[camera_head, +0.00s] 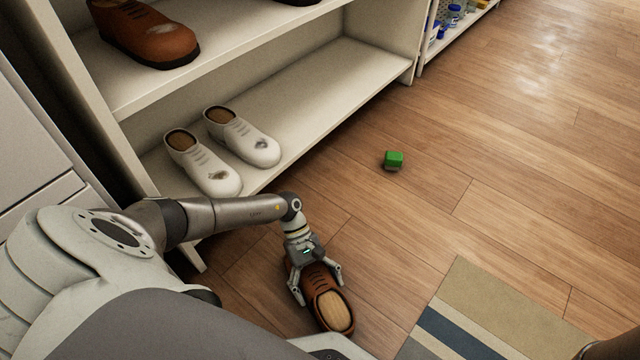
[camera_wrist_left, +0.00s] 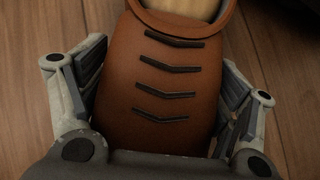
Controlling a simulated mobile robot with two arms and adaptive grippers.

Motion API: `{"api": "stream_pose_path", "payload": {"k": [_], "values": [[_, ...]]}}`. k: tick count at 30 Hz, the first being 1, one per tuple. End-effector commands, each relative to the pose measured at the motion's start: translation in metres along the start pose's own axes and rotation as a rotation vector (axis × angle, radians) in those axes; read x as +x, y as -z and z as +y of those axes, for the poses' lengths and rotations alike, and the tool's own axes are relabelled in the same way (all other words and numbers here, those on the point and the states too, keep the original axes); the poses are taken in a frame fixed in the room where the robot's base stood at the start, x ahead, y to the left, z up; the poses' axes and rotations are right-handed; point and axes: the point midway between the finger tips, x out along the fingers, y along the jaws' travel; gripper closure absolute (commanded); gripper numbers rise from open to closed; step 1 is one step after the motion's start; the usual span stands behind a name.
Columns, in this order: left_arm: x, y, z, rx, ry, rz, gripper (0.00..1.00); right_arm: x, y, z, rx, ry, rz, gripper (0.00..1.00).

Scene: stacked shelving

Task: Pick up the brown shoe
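A brown shoe (camera_head: 334,310) lies on the wooden floor in front of the shelving, its toe under my left gripper and its tan insole facing up. My left gripper (camera_head: 318,284) reaches down over the toe with its fingers spread, one on each side. In the left wrist view the shoe's brown upper with dark lace strips (camera_wrist_left: 165,85) fills the space between the fingers (camera_wrist_left: 160,100). The finger pads are very close to its sides; firm contact is not visible. Another brown shoe (camera_head: 145,35) stands on the upper shelf. My right gripper is not in view.
Two white shoes (camera_head: 222,148) stand on the lower shelf (camera_head: 325,100). A striped rug (camera_head: 490,310) is at the lower right. The floor to the right is mostly clear.

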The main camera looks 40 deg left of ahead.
Motion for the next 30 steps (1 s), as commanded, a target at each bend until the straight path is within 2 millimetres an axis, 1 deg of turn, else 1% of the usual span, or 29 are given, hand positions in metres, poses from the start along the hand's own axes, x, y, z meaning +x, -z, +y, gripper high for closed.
{"api": "stream_pose_path", "payload": {"k": [1, 6, 9, 16, 20, 23, 28, 29, 30], "values": [[0.0, 0.0, 0.0, 0.0, 0.0, 0.0, 0.3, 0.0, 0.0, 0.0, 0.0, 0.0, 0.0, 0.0], [0.0, 0.0, 0.0, 0.0, 0.0, 0.001, 0.51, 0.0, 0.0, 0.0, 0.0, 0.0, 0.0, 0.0], [-0.001, -0.001, 0.001, 0.001, -0.002, -0.001, 0.63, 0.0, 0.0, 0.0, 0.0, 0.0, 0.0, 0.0], [-0.001, -0.001, 0.001, 0.001, -0.002, -0.001, 0.63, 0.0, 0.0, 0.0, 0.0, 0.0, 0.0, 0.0], [-0.005, -0.004, 0.001, 0.001, -0.002, -0.001, 0.63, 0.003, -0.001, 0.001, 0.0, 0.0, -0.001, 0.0], [-0.011, -0.01, 0.001, 0.001, -0.002, -0.001, 0.63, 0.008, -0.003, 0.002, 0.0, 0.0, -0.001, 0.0], [-0.028, -0.027, 0.001, 0.003, -0.001, -0.001, 0.63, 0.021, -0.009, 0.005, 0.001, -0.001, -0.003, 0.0], [-0.032, -0.03, 0.007, 0.004, -0.004, -0.001, 0.63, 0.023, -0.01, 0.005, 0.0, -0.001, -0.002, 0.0], [-0.039, -0.034, 0.014, 0.004, -0.005, -0.001, 0.63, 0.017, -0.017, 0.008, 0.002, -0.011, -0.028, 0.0]]}}
